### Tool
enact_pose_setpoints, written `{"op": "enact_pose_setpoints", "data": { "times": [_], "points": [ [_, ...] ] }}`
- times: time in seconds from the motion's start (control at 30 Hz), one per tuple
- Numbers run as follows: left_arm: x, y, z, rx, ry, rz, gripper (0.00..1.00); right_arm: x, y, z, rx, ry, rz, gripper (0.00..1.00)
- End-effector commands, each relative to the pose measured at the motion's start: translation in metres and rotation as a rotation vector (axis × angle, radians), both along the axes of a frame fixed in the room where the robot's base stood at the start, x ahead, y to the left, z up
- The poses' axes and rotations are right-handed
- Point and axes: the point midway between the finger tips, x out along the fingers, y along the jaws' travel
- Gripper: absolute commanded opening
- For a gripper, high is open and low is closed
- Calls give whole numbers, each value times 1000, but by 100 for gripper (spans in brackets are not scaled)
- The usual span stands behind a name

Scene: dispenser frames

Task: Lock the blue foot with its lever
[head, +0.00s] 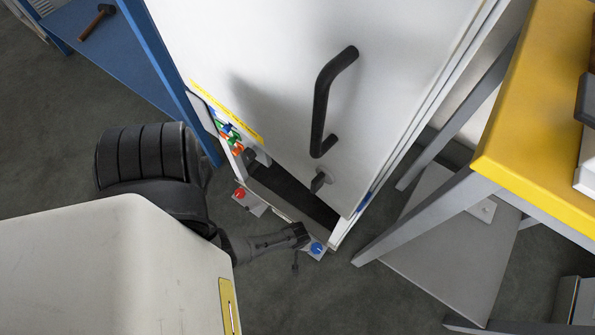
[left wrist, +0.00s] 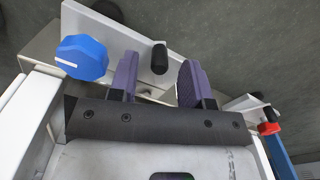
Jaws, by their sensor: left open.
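The blue foot's octagonal blue knob (head: 316,247) sits on a pale plate at the cabinet's lower front corner. In the left wrist view the blue knob (left wrist: 82,57) is at upper left, outside my fingers. A short black lever (left wrist: 159,58) on the same white plate shows between my two purple fingers. My left gripper (left wrist: 158,64) is open around the lever, with gaps visible on both sides; contact is not seen. In the head view my left gripper (head: 301,236) is beside the blue knob, its fingers hard to make out. My right gripper is not in view.
A red knob (head: 240,193) sits at the other lower corner, also seen in the left wrist view (left wrist: 268,128). The white cabinet door (head: 270,70) has a black handle (head: 325,100). A yellow-topped table (head: 530,110) stands at right. Grey floor is clear in front.

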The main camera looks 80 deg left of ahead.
Motion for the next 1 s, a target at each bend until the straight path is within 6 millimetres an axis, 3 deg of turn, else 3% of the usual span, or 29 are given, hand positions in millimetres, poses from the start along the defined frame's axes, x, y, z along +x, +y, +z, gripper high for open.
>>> {"op": "enact_pose_setpoints", "data": {
  "times": [0.2,0.67,1.0],
  "points": [
    [1,0,-17,0,0,-1,44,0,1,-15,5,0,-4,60],
    [0,0,-20,0,0,-1,44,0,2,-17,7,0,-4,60],
    [0,0,-20,0,0,-1,13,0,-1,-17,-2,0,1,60]
  ]
}}
